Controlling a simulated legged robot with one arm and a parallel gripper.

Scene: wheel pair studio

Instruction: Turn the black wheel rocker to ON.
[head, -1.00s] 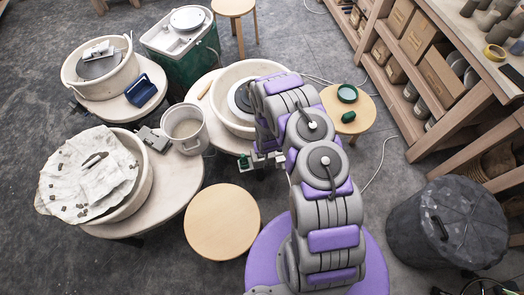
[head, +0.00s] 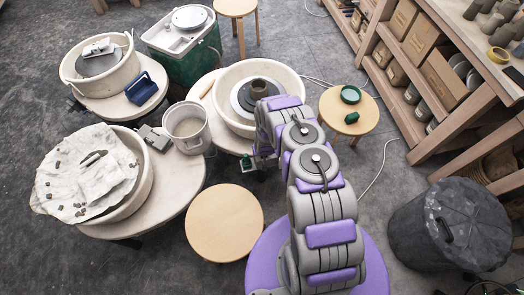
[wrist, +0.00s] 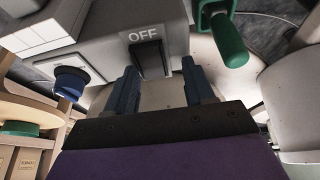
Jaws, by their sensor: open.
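The black rocker (wrist: 151,58) sits in the face of a grey control box (wrist: 95,35) in the wrist view, with the word OFF printed above it. My gripper (wrist: 160,88) is open, its two dark fingers apart. The fingertips are just below and to either side of the rocker's lower end, with nothing between them. I cannot tell whether they touch the box. In the head view my arm reaches down at the near side of a potter's wheel (head: 285,82), and the rocker is hidden there.
In the wrist view a blue knob (wrist: 70,82) is left of the fingers and a green handle (wrist: 226,40) is close on the right. In the head view a round wooden stool (head: 224,223) and a bucket (head: 186,127) stand left of my arm.

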